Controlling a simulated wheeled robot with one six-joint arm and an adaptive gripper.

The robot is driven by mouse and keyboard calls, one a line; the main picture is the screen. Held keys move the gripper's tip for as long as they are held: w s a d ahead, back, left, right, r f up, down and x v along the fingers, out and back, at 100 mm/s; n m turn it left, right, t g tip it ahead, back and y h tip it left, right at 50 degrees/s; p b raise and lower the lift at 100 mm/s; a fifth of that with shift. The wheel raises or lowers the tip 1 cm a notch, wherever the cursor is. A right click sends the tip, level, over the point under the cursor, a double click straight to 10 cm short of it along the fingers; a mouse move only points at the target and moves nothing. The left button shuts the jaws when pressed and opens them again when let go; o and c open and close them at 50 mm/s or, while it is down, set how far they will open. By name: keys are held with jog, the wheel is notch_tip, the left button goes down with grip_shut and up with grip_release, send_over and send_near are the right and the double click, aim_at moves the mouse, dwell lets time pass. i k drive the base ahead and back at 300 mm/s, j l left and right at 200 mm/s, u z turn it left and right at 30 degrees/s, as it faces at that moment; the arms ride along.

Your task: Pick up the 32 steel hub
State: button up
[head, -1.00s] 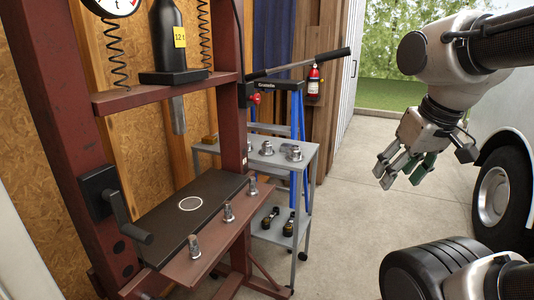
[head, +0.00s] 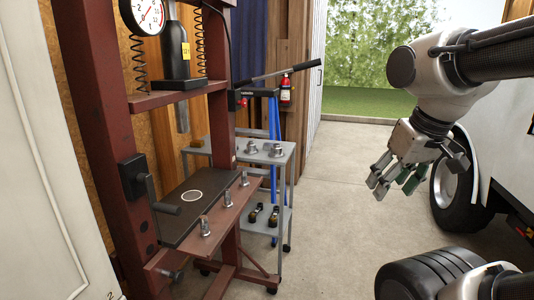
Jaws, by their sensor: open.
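Small grey steel parts stand on the top shelf of a grey cart: one metal part (head: 251,147) and a second beside it (head: 276,151). Three steel pieces stand in a row on the red front rail of the press, the nearest (head: 205,226), the middle (head: 228,199) and the farthest (head: 244,178). No size marking is readable, so I cannot tell which is the 32 steel hub. My gripper (head: 393,184) is open and empty, held in the air at right, well apart from the cart and press.
The red press frame (head: 92,120) with its black plate (head: 180,217) and crank handle stands at left. Black parts (head: 257,212) lie on the cart's lower shelf (head: 285,222). A vehicle wheel (head: 456,190) is at right. The concrete floor (head: 325,200) between is clear.

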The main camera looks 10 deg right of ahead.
aim_at(251, 149)
jog(key=i+l, duration=1.55)
jog(key=i+l+u, duration=0.2)
jog(key=i+l, duration=0.15)
jog(key=i+l+u, duration=0.45)
jog(key=i+l, duration=0.15)
jog(key=l, duration=0.3)
jog(key=u, duration=0.75)
